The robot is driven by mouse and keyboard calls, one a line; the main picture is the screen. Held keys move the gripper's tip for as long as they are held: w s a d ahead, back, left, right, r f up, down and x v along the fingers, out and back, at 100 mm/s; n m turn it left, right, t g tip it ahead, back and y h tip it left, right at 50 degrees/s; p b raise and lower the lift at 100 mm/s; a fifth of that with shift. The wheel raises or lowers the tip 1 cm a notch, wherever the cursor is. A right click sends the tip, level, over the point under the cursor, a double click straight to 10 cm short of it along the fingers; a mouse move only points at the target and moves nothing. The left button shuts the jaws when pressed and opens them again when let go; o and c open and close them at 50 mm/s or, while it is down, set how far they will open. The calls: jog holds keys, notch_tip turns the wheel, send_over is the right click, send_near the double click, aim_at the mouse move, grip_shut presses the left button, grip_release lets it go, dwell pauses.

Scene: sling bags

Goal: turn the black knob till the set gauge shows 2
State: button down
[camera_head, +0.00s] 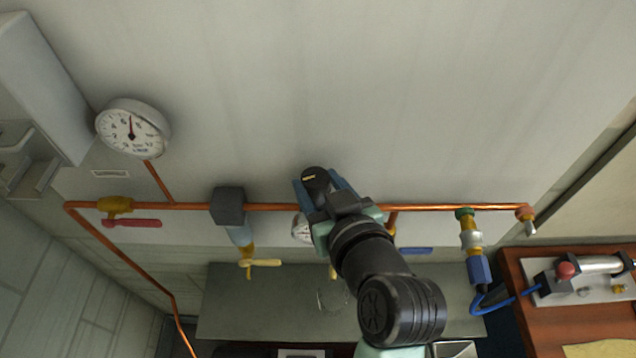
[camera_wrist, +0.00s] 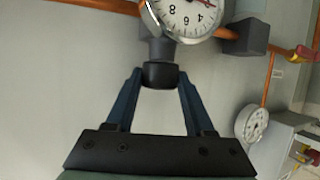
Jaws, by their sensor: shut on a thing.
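The black knob (camera_wrist: 160,75) sits between the blue fingers of my gripper (camera_wrist: 160,84) in the wrist view, and both fingertips are against its sides. In the head view the knob (camera_head: 317,178) shows at the end of my gripper (camera_head: 320,190). A white gauge (camera_wrist: 187,18) lies just beyond the knob and looks like the set gauge. It appears upside down and its top is cut off by the frame. Part of its red needle shows near the upper edge; I cannot read its value surely. In the head view this gauge (camera_head: 300,229) is mostly hidden behind my gripper.
A copper pipe (camera_head: 170,206) runs along the wall. Another gauge (camera_head: 132,128), a red lever valve (camera_head: 132,223), a dark grey block (camera_head: 228,205) and a yellow valve handle (camera_head: 263,263) are to the left. A blue hose fitting (camera_head: 480,269) is to the right.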

jog(key=shift+n+y, duration=0.3)
jog(key=shift+c, duration=1.3)
grip_release()
jog(key=shift+s, duration=0.1)
jog(key=p+v, duration=0.3)
jog(key=v, duration=0.9)
jog(key=shift+s+d+r, duration=0.2)
jog(key=shift+s+r, duration=0.05)
jog(key=shift+s, duration=0.05)
